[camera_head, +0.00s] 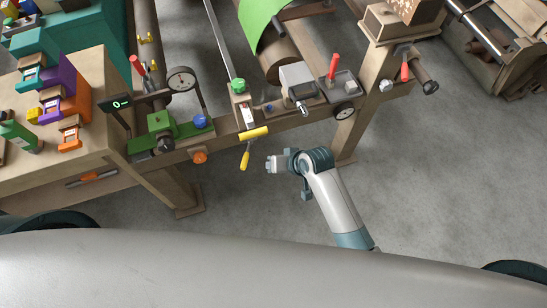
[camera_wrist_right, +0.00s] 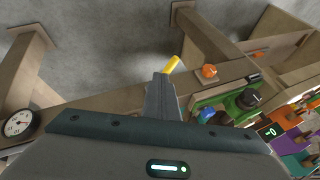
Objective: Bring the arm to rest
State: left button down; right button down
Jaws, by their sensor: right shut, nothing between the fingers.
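My right gripper (camera_head: 272,164) is on a grey and white arm that comes in from below in the head view. It is held over the floor in front of the machine's front rail, just right of a yellow-handled lever (camera_head: 245,160). In the right wrist view the gripper's fingers (camera_wrist_right: 160,90) are together with nothing between them. The yellow handle tip (camera_wrist_right: 171,64) shows just beyond the fingers; I cannot tell whether they touch. My left gripper is in neither view.
The wooden machine frame (camera_head: 345,140) runs across the middle, with dial gauges (camera_head: 181,80), red-handled levers (camera_head: 333,66) and an orange knob (camera_head: 199,157). A wooden bench (camera_head: 110,155) with colourful tools stands at left. Bare grey floor (camera_head: 440,180) lies open at right.

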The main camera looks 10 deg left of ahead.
jog(key=shift+f, duration=0.1)
jog(key=s+d+f+h+b, duration=0.1)
jog(key=s+d+f, duration=0.35)
jog(key=f, duration=0.45)
jog(key=s+d+f+m+h+b, duration=0.1)
jog(key=s+d+f, duration=0.4)
jog(key=f, duration=0.5)
jog(key=s+d+f+h+b, duration=0.1)
jog(key=s+d+f, duration=0.3)
jog(key=d+f, duration=0.4)
jog(key=s+d+f+g+h+b, duration=0.1)
jog(key=s+d+f, duration=0.3)
jog(key=s, duration=0.4)
jog(key=s+d+f+h+b, duration=0.1)
jog(key=s+d+f, duration=0.3)
jog(key=s, duration=0.5)
jog(key=s+d+f+g+b, duration=0.1)
jog(key=s+d+f, duration=0.4)
jog(key=s, duration=0.4)
jog(key=shift+s+f+n+g+h, duration=0.15)
jog(key=shift+f+n+g+h, duration=0.2)
jog(key=shift+f, duration=0.55)
